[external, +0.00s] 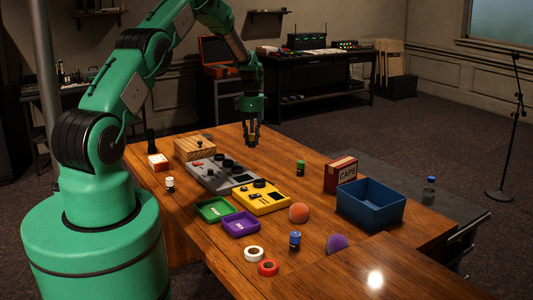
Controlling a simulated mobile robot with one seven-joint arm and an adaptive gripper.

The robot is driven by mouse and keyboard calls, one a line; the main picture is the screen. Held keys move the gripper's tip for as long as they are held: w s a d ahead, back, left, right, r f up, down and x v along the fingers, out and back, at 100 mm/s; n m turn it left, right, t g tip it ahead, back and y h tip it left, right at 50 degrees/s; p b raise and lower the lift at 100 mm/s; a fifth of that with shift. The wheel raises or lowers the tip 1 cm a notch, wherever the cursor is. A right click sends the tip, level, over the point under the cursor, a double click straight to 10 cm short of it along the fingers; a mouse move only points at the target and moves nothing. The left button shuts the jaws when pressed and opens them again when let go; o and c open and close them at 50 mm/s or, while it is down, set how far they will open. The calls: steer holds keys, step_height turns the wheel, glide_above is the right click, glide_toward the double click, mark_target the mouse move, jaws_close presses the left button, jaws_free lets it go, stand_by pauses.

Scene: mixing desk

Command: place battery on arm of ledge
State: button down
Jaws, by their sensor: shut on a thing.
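My gripper (252,137) is above the far part of the wooden desk (210,245), pointing down, its fingers closed on a small dark thing that is too small to identify here. A green-and-black cylinder (300,168), perhaps a battery, stands on the desk to the right of and below my gripper in the picture. A blue cylinder (295,240) stands near the front, and a white one with a red band (169,184) stands at the left. The desk has an arm (410,275) extending at the front right; I cannot tell whether this is the ledge.
Grey (220,176) and yellow (262,197) control boxes fill the desk's middle. Green (199,211) and purple (226,225) trays, an orange ball (299,212), a blue bin (345,205), a CAPS box (330,176) and tape rolls (268,268) stand around. The front-right surface is mostly clear.

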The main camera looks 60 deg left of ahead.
steer(key=shift+d, duration=0.1)
steer(key=w+d+r+m, duration=0.2)
steer(key=d+r, duration=0.1)
steer(key=d, duration=1.1)
steer(key=w+d+r+m, duration=0.2)
steer(key=w+d, duration=0.1)
steer(key=d, duration=1)
steer(key=s+d+r+m, duration=0.2)
steer(key=s+d, duration=0.1)
steer(key=d, duration=0.9)
steer(key=s+d+r+m, duration=0.2)
steer(key=s+d+m, duration=0.1)
steer(key=d, duration=1)
steer(key=s+d+r+m, duration=0.2)
steer(key=s+d+m, duration=0.2)
steer(key=s+d, duration=1.2)
steer(key=s+d+m, duration=0.1)
steer(key=s+d, duration=0.3)
steer(key=s, duration=0.2)
steer(key=s+d+m, duration=0.2)
steer(key=s+d, duration=0.2)
steer(key=s, duration=0.3)
steer(key=s+d+m, duration=0.2)
steer(key=s+d, duration=0.3)
steer(key=s, duration=0.1)
steer(key=shift+s+d+f+b, duration=0.1)
steer(key=shift+s+f+b, duration=0.2)
steer(key=shift+f, duration=0.05)
steer(key=shift+w+d, duration=0.1)
steer(key=shift+w, duration=0.05)
